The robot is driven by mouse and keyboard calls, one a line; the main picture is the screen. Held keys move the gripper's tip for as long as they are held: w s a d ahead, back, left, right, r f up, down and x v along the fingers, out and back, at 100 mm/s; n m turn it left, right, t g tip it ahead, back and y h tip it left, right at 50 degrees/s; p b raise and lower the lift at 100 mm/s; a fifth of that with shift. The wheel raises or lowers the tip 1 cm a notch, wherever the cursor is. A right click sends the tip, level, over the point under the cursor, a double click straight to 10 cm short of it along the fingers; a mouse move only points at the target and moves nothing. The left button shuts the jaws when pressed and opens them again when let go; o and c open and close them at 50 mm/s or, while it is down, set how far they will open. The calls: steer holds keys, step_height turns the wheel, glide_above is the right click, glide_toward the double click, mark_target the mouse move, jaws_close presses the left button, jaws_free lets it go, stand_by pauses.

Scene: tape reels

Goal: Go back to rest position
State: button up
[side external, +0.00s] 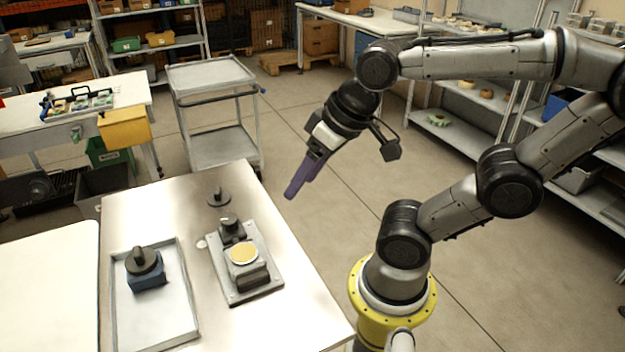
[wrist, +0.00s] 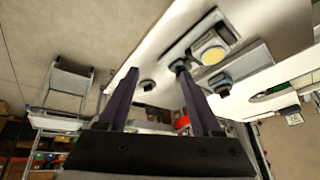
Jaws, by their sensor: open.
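My gripper (side external: 297,188), with purple fingers, is raised in the air to the right of the metal worktable (side external: 190,220). It is open; in the wrist view my gripper (wrist: 158,72) shows its two fingers apart with nothing held between them. A grey plate (side external: 273,270) on the table carries a dark block with a yellow disc (side external: 243,254) and a black knobbed part (side external: 231,228). The yellow disc also shows in the wrist view (wrist: 212,56). A black spindle-like piece (side external: 218,199) stands on the table behind the plate. A grey tray (side external: 182,318) holds a blue block (side external: 147,283) with a black knobbed disc on it.
A grey cart (side external: 212,75) stands behind the table. A white bench (side external: 125,90) with a yellow bin (side external: 124,129) is at the left. Shelves line the right side. The air around my gripper is clear.

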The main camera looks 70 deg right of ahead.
steer(key=n, duration=0.1)
steer(key=s+n, duration=0.1)
steer(key=shift+s+f+n, duration=0.15)
steer(key=shift+f+n, duration=0.15)
stand_by(1.1)
